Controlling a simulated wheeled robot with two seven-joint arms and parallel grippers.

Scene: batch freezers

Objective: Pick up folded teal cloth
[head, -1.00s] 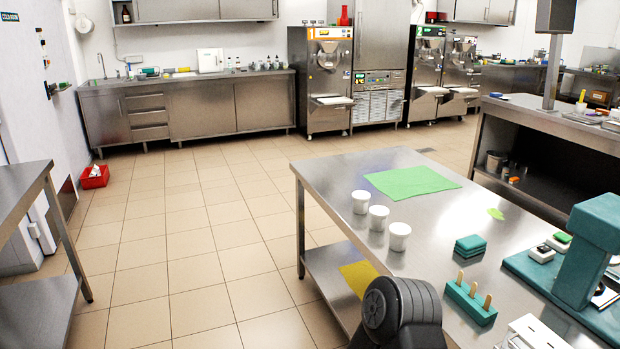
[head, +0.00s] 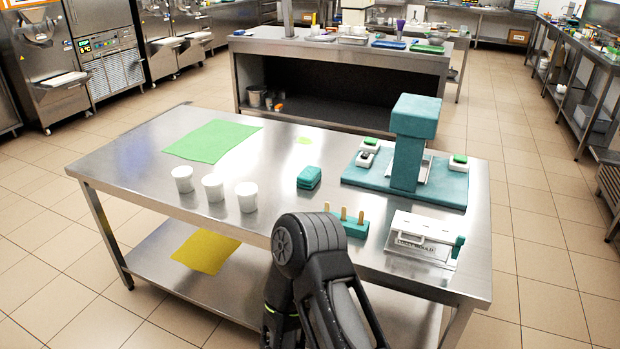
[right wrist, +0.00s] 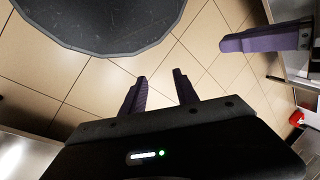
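The folded teal cloth (head: 309,177) lies as a small stacked pad on the steel table (head: 130,173), right of the white cups and left of the teal press. My right gripper (right wrist: 160,92) shows in the right wrist view with its two purple fingers apart and nothing between them, above the tiled floor. In the head view a dark arm of mine rises at the table's front edge, with no gripper visible there. Another purple finger (right wrist: 262,38) shows at the upper right of the right wrist view; its gripper's opening cannot be told.
Three white cups (head: 213,187) stand left of the cloth. A green sheet (head: 212,141) lies behind them. A teal stick holder (head: 354,227), a white metal device (head: 424,239) and a teal press (head: 406,160) stand to the right. A yellow cloth (head: 206,251) lies on the lower shelf.

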